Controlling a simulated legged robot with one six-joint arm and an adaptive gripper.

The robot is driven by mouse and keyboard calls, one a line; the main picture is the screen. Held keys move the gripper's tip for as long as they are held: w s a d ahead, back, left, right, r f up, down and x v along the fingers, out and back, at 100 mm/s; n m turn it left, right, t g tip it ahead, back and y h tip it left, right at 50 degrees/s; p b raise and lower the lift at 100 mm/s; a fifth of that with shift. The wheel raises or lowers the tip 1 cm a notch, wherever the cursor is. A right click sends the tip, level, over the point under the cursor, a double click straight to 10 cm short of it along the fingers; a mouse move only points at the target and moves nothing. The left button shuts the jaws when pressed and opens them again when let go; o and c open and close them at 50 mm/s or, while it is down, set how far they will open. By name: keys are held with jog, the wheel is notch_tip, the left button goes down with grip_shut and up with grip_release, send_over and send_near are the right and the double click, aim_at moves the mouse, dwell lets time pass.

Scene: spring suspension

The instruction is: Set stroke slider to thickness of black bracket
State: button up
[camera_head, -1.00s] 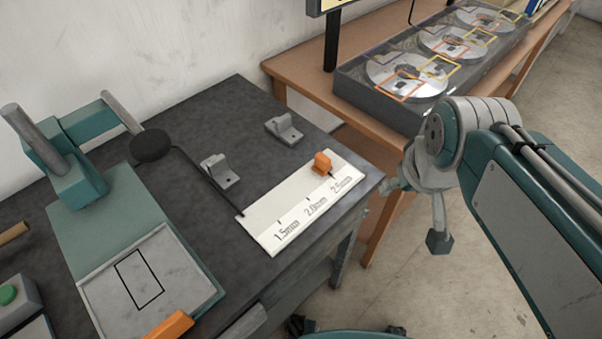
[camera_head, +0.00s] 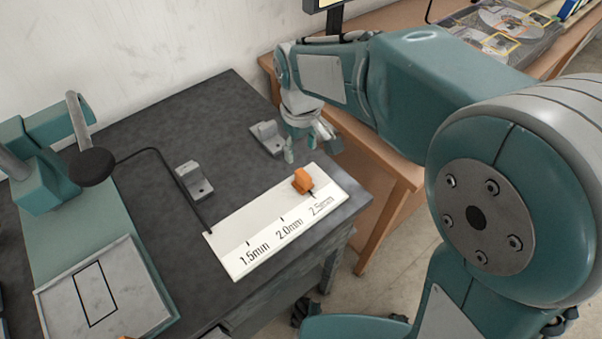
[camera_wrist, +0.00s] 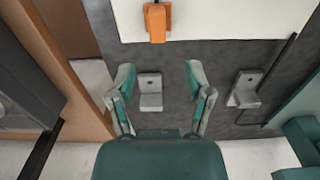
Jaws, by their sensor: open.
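The orange stroke slider (camera_head: 302,180) sits on the white scale plate (camera_head: 240,255) by the 2.5mm mark, with 2.0mm and 1.5mm marks to its left. It also shows at the top of the wrist view (camera_wrist: 157,22). My gripper (camera_head: 306,150) is over the table's far right part, behind the slider and apart from it. In the wrist view its fingers (camera_wrist: 160,80) are spread and empty, with a grey bracket (camera_wrist: 150,92) showing between them. A second grey bracket (camera_head: 194,180) stands farther left. No bracket that is clearly black shows.
A bent black rod (camera_head: 172,165) runs from a round black knob (camera_head: 92,167) to the plate's left end. A teal press stand (camera_head: 40,205) is at left. A brown table (camera_head: 400,170) adjoins at right. The dark tabletop between is mostly clear.

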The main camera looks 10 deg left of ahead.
aim_at(303, 174)
notch_tip(303, 174, down, 9)
jog(key=shift+d+f, duration=0.15)
jog(key=shift+f, duration=0.05)
jog(key=shift+d, duration=0.1)
grip_shut()
